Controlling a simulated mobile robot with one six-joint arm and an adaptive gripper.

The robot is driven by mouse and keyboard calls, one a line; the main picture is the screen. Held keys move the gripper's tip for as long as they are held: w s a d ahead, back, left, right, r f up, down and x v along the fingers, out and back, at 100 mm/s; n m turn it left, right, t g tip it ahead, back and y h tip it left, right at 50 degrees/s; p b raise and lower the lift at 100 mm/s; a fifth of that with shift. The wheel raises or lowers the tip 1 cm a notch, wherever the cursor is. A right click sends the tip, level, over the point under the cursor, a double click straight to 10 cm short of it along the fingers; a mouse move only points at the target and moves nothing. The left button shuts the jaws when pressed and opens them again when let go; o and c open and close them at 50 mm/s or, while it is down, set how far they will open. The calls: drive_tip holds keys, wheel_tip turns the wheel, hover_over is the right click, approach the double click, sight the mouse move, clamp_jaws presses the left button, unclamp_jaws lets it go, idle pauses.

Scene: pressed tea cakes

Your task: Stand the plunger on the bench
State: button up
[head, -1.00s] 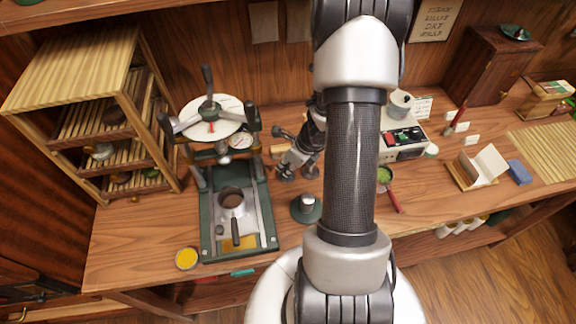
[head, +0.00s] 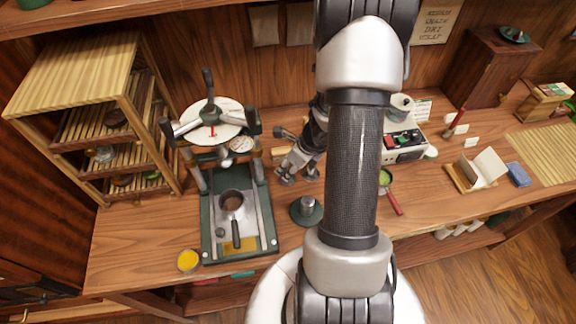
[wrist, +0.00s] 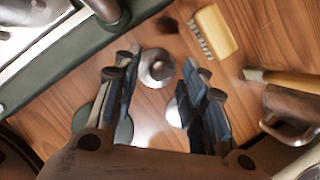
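My gripper (head: 298,171) is low over the bench (head: 145,225), right of the green press (head: 205,215). In the wrist view my gripper (wrist: 165,90) has its dark fingers apart. A round shiny metal piece with a raised centre (wrist: 157,68) shows between and beyond the fingertips. It looks like the plunger seen from above, apart from the fingers, but I cannot be sure. A silver cylinder on a round green base (head: 307,207) stands in front of my gripper. The green base (wrist: 122,131) is partly behind the left finger in the wrist view.
A wooden rack (head: 75,75) stands at the left. A yellow cup (head: 188,260) is near the front edge. A wooden brush (wrist: 215,32) lies beyond the fingers.

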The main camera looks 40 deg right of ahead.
drive_tip(key=a+p+v, duration=0.1)
drive_tip(key=p+v, duration=0.4)
drive_tip(key=v, duration=0.5)
drive_tip(key=shift+s+d+r, duration=0.2)
drive_tip(key=shift+d+r, duration=0.1)
drive_tip(key=shift+d, duration=0.15)
